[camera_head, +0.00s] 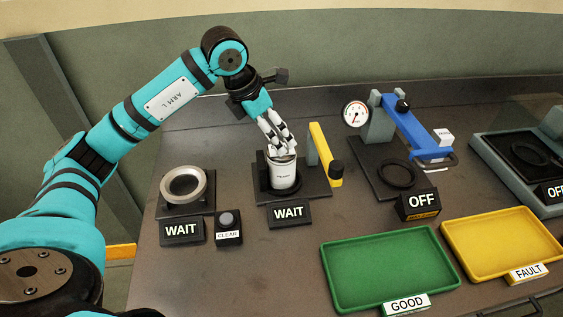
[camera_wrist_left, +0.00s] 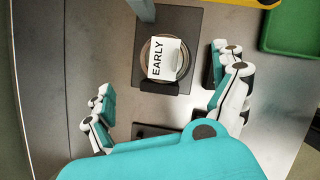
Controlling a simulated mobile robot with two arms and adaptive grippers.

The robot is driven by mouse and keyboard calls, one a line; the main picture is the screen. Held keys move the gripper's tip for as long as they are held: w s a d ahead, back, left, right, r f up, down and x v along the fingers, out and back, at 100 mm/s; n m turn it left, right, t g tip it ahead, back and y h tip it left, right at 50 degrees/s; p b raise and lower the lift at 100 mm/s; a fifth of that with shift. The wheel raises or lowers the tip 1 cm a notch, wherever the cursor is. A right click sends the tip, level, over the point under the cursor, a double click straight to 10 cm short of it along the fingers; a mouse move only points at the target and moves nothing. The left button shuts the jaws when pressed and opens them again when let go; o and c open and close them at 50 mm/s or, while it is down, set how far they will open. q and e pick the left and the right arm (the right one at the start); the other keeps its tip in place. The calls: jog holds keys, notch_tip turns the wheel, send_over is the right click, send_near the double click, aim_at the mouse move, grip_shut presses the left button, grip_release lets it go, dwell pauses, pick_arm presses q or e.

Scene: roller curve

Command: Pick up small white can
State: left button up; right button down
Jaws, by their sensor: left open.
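The small white can (camera_head: 284,176) stands upright in a black holder plate (camera_head: 316,187) at the middle left of the bench. My left gripper (camera_head: 278,141) is open just above it, fingers pointing down; from the head I cannot tell whether they touch the can. In the left wrist view the spread fingers (camera_wrist_left: 165,88) leave a wide gap with nothing held. Beyond them is a round rim (camera_wrist_left: 183,60) on a dark plate (camera_wrist_left: 190,22), largely hidden by a white panel (camera_wrist_left: 163,59) reading "EARLY". My right gripper is not in view.
A yellow lever (camera_head: 325,153) rises close right of the can; a WAIT sign (camera_head: 288,213) stands in front. A metal ring (camera_head: 184,185) is at left. A blue press (camera_head: 415,128), a green tray (camera_head: 340,295) and a yellow tray (camera_head: 460,272) lie to the right.

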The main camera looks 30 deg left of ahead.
aim_at(282, 166)
pick_arm(q)
jog(key=x, duration=0.3)
jog(key=shift+r, duration=0.1)
jog(key=shift+w+f, duration=0.1)
jog(key=shift+f, duration=0.1)
jog(key=shift+d+f+p, duration=0.2)
jog(key=shift+f+p, duration=0.35)
jog(key=shift+p, duration=0.05)
jog(key=x, duration=0.1)
jog(key=p+x, duration=0.1)
jog(key=x, duration=0.1)
jog(key=shift+d+f, duration=0.1)
jog(key=shift+f, duration=0.6)
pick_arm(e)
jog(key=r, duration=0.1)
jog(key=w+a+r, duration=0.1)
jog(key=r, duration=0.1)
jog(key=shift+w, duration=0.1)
pick_arm(q)
jog(key=shift+c, duration=0.4)
jog(key=c, duration=0.7)
jog(key=shift+r, duration=0.1)
jog(key=c, duration=0.8)
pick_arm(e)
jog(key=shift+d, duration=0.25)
